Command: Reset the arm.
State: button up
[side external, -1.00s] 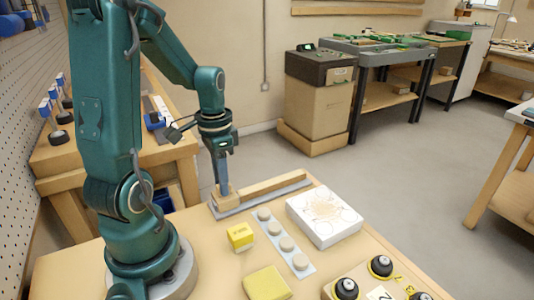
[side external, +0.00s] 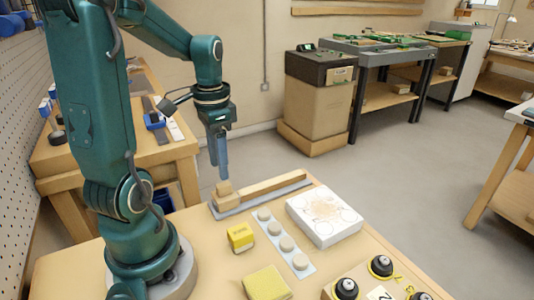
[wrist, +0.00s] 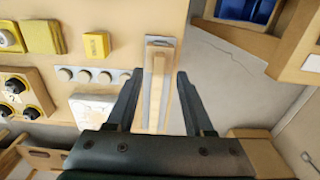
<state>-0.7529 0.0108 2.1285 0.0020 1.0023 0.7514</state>
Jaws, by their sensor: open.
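My arm reaches over the bench, and my gripper (side external: 222,178) points down just above a small wooden block (side external: 224,198). The block sits at the left end of a wooden bar (side external: 272,187) on a grey strip (side external: 250,203). In the wrist view my gripper (wrist: 157,78) shows two dark fingers spread wide apart, one on each side of the bar (wrist: 158,85). Nothing is held between them. A small gap seems to show between the fingertips and the block in the side view.
A yellow block (side external: 240,237), a strip of round buttons (side external: 282,240), a white patterned box (side external: 325,217), a yellow pad (side external: 267,283) and a box with black knobs (side external: 381,266) are on the bench. The air above the bar is clear.

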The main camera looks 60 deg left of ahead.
jog(key=shift+w+d+r, duration=0.15)
jog(key=shift+w+d, duration=0.1)
jog(key=s+d+r+t, duration=0.1)
jog(key=d+r+t, duration=0.1)
jog(key=d, duration=0.5)
jog(key=s+d+r+t, duration=0.1)
jog(key=d+r+t, duration=0.2)
jog(key=d, duration=0.4)
jog(key=shift+d+t, duration=0.2)
jog(key=shift+t, duration=0.1)
dwell(1.2)
